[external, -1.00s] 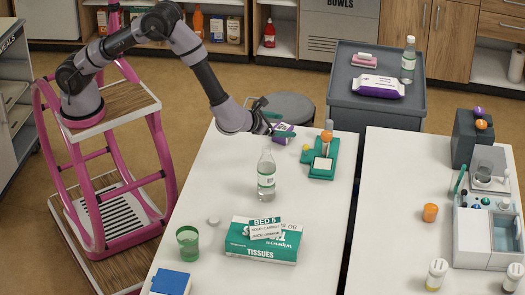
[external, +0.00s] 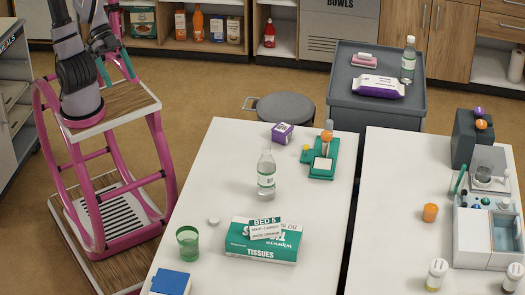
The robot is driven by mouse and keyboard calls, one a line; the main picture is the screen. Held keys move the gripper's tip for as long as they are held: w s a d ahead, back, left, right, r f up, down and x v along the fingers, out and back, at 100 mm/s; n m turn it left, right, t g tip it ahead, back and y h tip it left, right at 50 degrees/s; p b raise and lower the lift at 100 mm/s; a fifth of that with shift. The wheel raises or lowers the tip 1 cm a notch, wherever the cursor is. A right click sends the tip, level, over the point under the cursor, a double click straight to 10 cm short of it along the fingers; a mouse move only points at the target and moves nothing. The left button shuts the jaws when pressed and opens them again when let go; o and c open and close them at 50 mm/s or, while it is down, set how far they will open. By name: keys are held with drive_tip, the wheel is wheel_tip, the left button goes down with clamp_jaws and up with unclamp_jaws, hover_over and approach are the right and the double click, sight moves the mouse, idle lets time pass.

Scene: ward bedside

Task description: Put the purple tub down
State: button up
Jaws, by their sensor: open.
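A clear bottle (external: 266,175), a green device (external: 323,160), a tissue box (external: 262,243) and a green cup (external: 188,242) stand on the same table. A round stool (external: 285,108) and a grey cart (external: 376,103) are behind it. The table's middle is partly clear.

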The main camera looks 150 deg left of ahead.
drive_tip(key=s+f+m+g+y, duration=0.1)
drive_tip(key=s+m, duration=0.7)
drive_tip(key=s, duration=0.4)
drive_tip(key=shift+f, duration=0.35)
